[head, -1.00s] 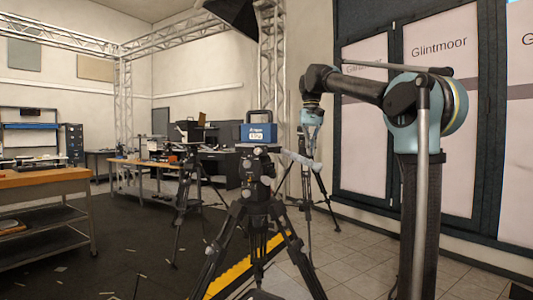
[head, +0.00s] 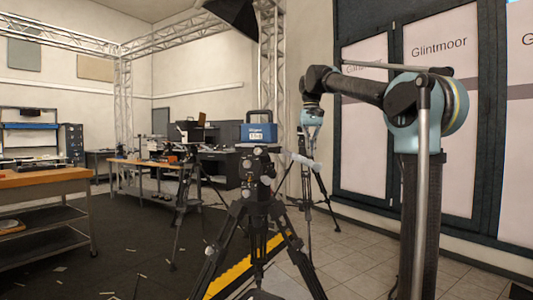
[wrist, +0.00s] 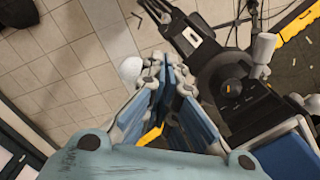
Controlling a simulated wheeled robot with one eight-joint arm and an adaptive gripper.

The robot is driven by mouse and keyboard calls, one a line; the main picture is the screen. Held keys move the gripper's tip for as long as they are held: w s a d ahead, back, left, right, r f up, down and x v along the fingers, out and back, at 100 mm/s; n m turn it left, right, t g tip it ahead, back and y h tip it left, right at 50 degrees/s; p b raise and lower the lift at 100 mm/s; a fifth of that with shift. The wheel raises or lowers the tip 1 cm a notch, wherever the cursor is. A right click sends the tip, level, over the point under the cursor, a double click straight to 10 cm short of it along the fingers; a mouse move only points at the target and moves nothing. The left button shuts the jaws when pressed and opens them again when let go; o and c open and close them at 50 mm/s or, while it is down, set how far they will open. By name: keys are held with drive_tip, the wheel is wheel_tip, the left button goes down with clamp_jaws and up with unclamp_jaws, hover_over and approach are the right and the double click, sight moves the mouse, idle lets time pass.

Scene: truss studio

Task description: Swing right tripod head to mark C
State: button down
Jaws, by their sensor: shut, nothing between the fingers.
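The right tripod head (head: 258,170) is black and stands on a black tripod in the middle of the head view. A blue box (head: 262,133) with a carry handle sits on it. A pale grey pan handle (head: 304,161) sticks out to the right from the head. My gripper (head: 311,140) points down close to the outer part of this handle. In the wrist view my gripper (wrist: 168,95) is shut and empty. A pale rounded end (wrist: 131,69) shows just beside the fingers; whether they touch it is unclear. I cannot make out mark C.
Another tripod (head: 185,185) stands behind to the left, and one more (head: 322,190) behind my gripper. A yellow floor strip (head: 232,277) runs beneath the tripod. Workbenches (head: 40,180) stand at left. The tiled floor (head: 350,255) at right is clear.

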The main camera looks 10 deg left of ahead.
sight(310, 162)
drive_tip(key=shift+f, duration=0.25)
idle(0.3)
drive_tip(key=shift+f, duration=2.85)
drive_tip(key=shift+w, duration=1.55)
drive_tip(key=shift+w+a, duration=0.1)
drive_tip(key=shift+w, duration=0.55)
